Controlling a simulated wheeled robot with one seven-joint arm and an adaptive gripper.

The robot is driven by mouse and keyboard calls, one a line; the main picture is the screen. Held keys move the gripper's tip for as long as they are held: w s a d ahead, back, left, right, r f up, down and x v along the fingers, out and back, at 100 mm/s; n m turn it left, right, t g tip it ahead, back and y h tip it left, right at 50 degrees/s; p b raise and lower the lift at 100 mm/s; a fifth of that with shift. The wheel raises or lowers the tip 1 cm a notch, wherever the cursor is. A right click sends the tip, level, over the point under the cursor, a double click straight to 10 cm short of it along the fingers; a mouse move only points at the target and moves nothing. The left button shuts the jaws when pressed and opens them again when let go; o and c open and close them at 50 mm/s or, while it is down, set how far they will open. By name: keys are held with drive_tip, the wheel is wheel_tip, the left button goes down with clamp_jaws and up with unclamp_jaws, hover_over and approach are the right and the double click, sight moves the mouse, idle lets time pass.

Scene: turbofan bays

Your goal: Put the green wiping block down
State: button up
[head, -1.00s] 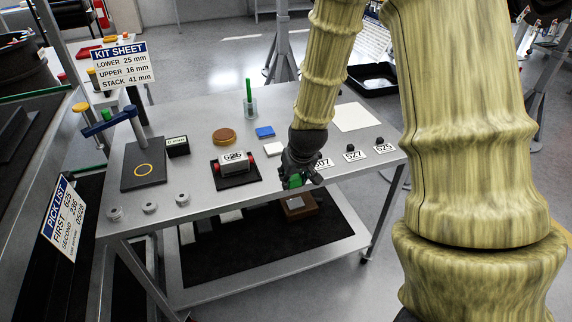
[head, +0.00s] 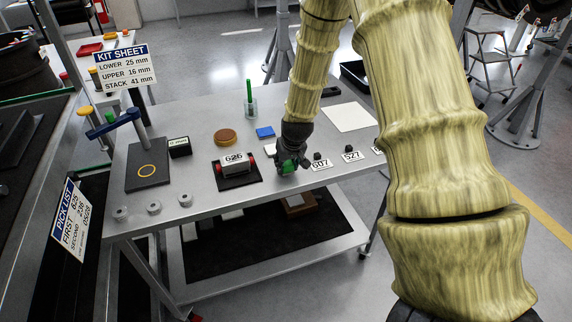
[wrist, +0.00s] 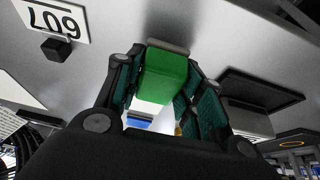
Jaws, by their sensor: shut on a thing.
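My gripper (head: 289,163) is over the right half of the grey table, fingers pointing down. It is shut on the green wiping block (head: 288,169), which is mostly hidden by the fingers in the head view. In the wrist view the green block (wrist: 163,76) sits between the two dark finger pads of the gripper (wrist: 160,88), with a grey strip along its far end. The block is at or close to the table top (head: 200,120); I cannot tell whether it touches. A white block (head: 270,150) and a blue block (head: 265,132) lie just behind it.
Left of the gripper, a silver part labelled 626 (head: 234,164) lies on a black mat (head: 240,182). Number tags 607 (head: 320,164) and 527 (head: 352,157) with small dark knobs stand to the right. A white sheet (head: 349,117) lies behind. The front edge is close.

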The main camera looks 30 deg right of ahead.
drive_tip(key=shift+f, duration=0.7)
drive_tip(key=shift+s+f, duration=0.15)
drive_tip(key=shift+f, duration=0.25)
drive_tip(key=o, duration=1)
drive_tip(key=shift+s+a+f, duration=0.1)
drive_tip(key=shift+o, duration=0.4)
drive_tip(key=shift+f, duration=0.25)
drive_tip(key=shift+r, duration=0.1)
drive_tip(key=shift+r, duration=0.2)
